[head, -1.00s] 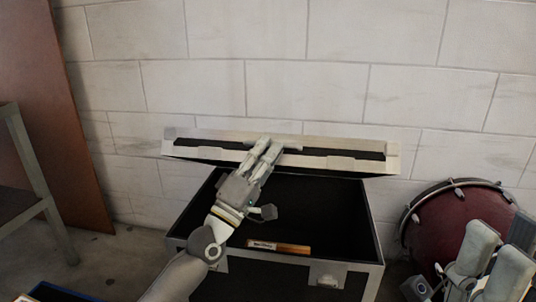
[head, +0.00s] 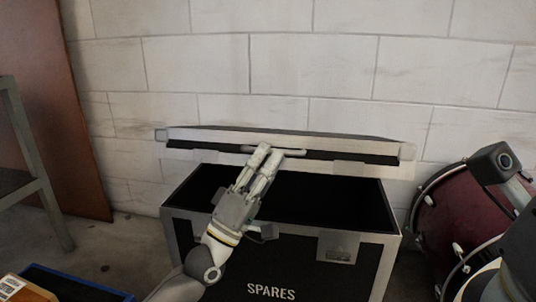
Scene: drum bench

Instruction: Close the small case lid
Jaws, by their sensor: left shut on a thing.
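The small case (head: 190,236) is a black box with metal edging, two front latches and "SPARES" on its front. Its lid (head: 350,144) is hinged at the back and stands partly open above the dark interior, with a gap at the front. A pale bar handle (head: 294,153) is on the lid's front edge. My left gripper (head: 265,156) reaches over the case's front edge and is shut on the handle. My right arm shows at the lower right, but its fingertips are not in view.
A red drum (head: 450,222) stands right of the case, partly behind my right arm. A pale block wall (head: 310,70) is close behind. A grey metal frame (head: 38,165) and brown board (head: 75,150) stand at left. A blue-edged tray (head: 75,285) and an orange box (head: 15,288) are at lower left.

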